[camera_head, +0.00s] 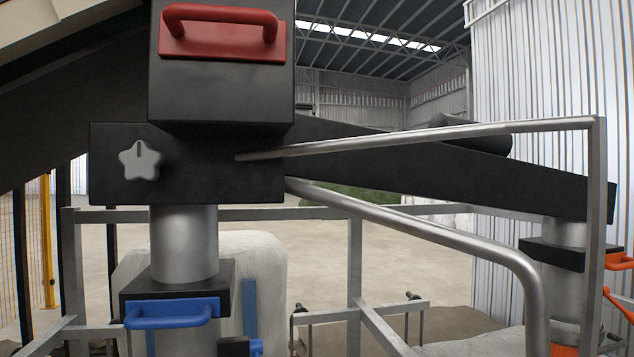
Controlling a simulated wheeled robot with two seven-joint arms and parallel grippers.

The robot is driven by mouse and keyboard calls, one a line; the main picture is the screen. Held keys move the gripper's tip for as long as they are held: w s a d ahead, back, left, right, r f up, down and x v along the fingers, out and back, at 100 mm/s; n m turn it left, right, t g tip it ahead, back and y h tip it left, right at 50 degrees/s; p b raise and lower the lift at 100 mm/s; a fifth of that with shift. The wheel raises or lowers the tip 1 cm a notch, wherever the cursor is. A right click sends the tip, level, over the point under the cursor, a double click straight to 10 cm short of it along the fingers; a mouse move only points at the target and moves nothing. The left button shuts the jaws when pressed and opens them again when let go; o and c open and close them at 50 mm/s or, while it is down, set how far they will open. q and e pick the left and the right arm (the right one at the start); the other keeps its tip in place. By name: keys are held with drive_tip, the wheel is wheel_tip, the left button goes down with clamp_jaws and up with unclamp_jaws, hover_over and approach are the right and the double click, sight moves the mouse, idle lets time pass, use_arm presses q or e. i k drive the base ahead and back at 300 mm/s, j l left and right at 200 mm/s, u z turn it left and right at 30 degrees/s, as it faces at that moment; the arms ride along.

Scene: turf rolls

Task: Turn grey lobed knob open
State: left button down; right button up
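The grey lobed knob (139,160) is star-shaped and sits on the left part of the front face of a black block (222,178). A short dark mark near its top points straight up. Nothing touches the knob, and it is in full view. Neither of my grippers shows in the head view.
A red handle (222,18) sits on a black box above the knob. A blue handle (170,313) is below, in front of a silver column (184,245). Metal tubes (440,137) reach right from the block. Orange handles (618,262) are at far right.

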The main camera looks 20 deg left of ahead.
sight(141, 161)
drive_tip(key=j+u, duration=0.15)
drive_tip(key=u, duration=0.25)
drive_tip(key=j+u, duration=0.15)
drive_tip(key=u, duration=0.25)
drive_tip(key=j+u, duration=0.2)
drive_tip(key=u, duration=0.25)
drive_tip(key=k, duration=0.05)
